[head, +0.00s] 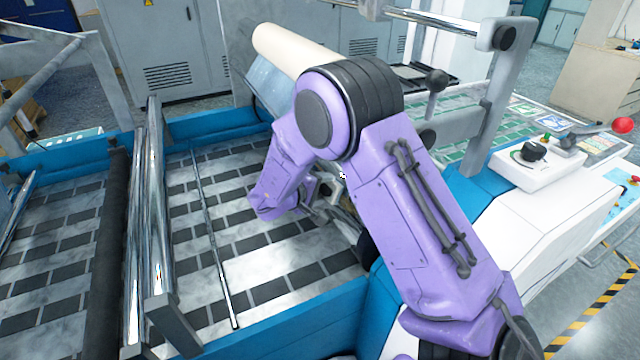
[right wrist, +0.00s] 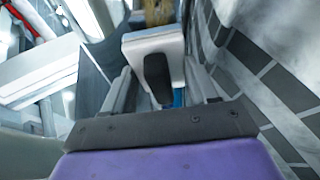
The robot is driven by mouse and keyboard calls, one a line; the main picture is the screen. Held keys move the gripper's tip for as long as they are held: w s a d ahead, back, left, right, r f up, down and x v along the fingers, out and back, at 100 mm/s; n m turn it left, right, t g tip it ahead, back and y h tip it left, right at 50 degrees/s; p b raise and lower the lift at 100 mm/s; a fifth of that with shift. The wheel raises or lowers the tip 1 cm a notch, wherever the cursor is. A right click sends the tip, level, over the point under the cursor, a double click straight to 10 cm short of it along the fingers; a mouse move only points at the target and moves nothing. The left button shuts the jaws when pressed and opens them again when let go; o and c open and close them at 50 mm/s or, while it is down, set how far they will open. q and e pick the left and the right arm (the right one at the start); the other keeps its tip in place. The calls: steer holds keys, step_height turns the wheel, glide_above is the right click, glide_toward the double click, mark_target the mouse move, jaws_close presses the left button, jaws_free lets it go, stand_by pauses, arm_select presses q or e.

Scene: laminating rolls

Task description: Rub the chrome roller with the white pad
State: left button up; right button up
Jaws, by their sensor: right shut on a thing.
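My right gripper (head: 328,192) is partly hidden behind my purple right arm in the head view. In the right wrist view my right gripper (right wrist: 160,85) is shut on the white pad (right wrist: 152,44), a pale block with a dark piece on its near side. The pad is mostly hidden in the head view. A shiny chrome roller (head: 155,180) runs lengthwise on the left of the machine bed, well apart from my right gripper. Another chrome bar (head: 430,18) spans the upper right. I cannot tell whether the pad touches anything. My left gripper is not in view.
A patterned sheet (head: 260,260) lies in the blue-sided bed (head: 290,325) below my right arm. A thin rod (head: 212,240) crosses it. A cream roll (head: 290,48) lies behind the arm. A control box (head: 535,165) and a red knob (head: 623,125) stand at right.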

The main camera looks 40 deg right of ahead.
mark_target(332, 195)
steer(key=shift+s+d, duration=0.2)
steer(key=shift+s+a, duration=0.3)
steer(key=shift+s, duration=0.45)
steer(key=shift+s+a, duration=0.25)
steer(key=shift+s, duration=0.45)
steer(key=shift+s+a+f, duration=0.1)
steer(key=shift+s+a, duration=0.1)
steer(key=shift+s, duration=0.6)
steer(key=shift+s+a, duration=0.2)
steer(key=shift+s, duration=0.55)
steer(key=shift+s+a+f, duration=0.1)
steer(key=shift+s+a, duration=0.1)
steer(key=shift+s, duration=0.6)
steer(key=shift+s+a+r, duration=0.1)
steer(key=shift+s+a, duration=0.15)
steer(key=shift+s, duration=0.45)
steer(key=shift+s+a+f, duration=0.1)
steer(key=shift+s+a, duration=0.1)
steer(key=shift+s, duration=0.45)
steer(key=shift+s+a+r, duration=0.1)
steer(key=shift+s+a, duration=0.15)
steer(key=shift+s, duration=0.45)
steer(key=shift+w+d, duration=0.65)
steer(key=shift+w, duration=1.35)
steer(key=shift+w+d, duration=0.6)
steer(key=shift+w, duration=1.35)
steer(key=shift+w+d, duration=0.65)
steer(key=shift+w, duration=1.35)
steer(key=shift+a, duration=0.1)
